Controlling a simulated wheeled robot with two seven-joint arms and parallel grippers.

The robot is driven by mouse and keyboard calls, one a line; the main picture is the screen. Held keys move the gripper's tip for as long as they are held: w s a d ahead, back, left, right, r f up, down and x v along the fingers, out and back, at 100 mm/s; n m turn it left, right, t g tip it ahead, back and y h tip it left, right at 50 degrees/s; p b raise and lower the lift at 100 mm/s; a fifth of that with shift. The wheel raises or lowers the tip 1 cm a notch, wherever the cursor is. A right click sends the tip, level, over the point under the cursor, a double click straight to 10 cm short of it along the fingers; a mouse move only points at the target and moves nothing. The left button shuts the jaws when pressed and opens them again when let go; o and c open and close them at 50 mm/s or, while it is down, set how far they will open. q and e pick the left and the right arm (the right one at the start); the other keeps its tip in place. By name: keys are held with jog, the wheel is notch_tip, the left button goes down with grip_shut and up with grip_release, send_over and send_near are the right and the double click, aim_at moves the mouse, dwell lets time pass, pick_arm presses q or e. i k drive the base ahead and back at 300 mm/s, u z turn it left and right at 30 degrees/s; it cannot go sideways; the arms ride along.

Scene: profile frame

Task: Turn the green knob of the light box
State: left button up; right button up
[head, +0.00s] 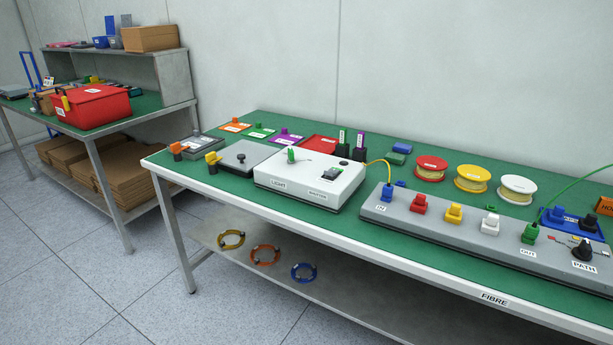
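The light box (312,182) is a white box with a "LIGHT" label, standing near the front edge of the green bench top in the head view. Its green knob (291,155) stands up from the top at the left. A dark round part (332,172) sits on the right of the top. A yellow cable (378,162) runs from the light box's right side to a blue plug (387,193) on a long grey panel (460,228). Neither of my grippers is in view, so nothing of mine touches the knob.
A grey box (243,157) with a black knob stands left of the light box. Several coloured plates lie behind it. Spools, one of them red (431,166), stand at the back right. A second table with a red toolbox (92,107) stands at the left. Floor is clear between the tables.

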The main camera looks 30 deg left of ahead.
aim_at(290, 153)
jog(key=u, duration=0.5)
jog(key=k, duration=0.6)
jog(key=u, duration=1.25)
jog(key=i, duration=0.65)
jog(key=u, duration=0.45)
jog(key=i, duration=0.9)
jog(key=z, duration=0.35)
